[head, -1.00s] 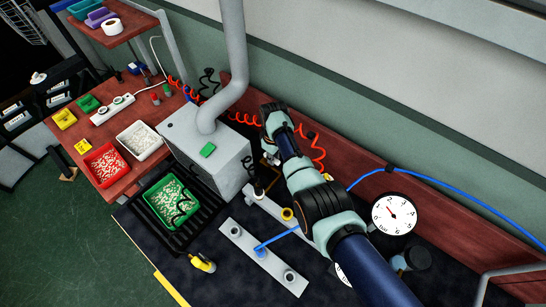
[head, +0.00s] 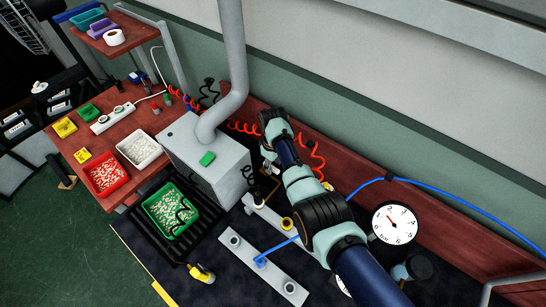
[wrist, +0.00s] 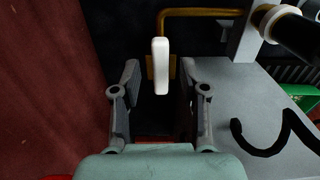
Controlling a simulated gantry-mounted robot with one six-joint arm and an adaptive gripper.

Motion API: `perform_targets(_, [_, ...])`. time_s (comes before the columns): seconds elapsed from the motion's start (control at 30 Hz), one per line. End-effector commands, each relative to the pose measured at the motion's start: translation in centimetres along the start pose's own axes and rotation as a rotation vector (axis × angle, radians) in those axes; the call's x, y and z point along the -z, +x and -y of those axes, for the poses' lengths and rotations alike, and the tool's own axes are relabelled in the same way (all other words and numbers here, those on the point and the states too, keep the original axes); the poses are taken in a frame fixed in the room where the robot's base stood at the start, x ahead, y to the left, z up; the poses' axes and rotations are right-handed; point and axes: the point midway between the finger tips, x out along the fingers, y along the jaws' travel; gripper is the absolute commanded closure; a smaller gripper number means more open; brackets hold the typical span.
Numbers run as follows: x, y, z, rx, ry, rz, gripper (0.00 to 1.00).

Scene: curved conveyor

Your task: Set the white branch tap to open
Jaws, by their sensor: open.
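In the wrist view the white branch tap handle (wrist: 160,66) is a narrow white lever standing upright in the picture. It sits in front of a brass fitting (wrist: 150,68), with a brass pipe (wrist: 200,12) running from above it to the right. My gripper (wrist: 158,76) is open, one finger to each side of the handle. A dark gap shows between each finger and the handle, so neither seems to touch it. The fingers hold nothing. In the head view my arm hides most of the gripper and I cannot make out the tap.
A grey machine box (head: 205,172) with a thick duct stands left of my arm; its surface fills the wrist view's right. A black cable (wrist: 265,150) curls there. A reddish-brown wall (wrist: 50,80) is close at left. A gauge (head: 395,223) and blue hose (head: 450,185) lie right.

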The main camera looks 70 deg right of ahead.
Motion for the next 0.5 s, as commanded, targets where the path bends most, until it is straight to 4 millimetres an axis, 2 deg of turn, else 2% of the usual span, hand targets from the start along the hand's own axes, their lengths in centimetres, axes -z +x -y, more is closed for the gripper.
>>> perform_targets(0.3, [0.1,-7.7,0.0,-0.002,0.000,-0.003,0.56])
perform_targets(0.5, [0.0,-10.4,0.0,-0.001,0.000,-0.001,0.56])
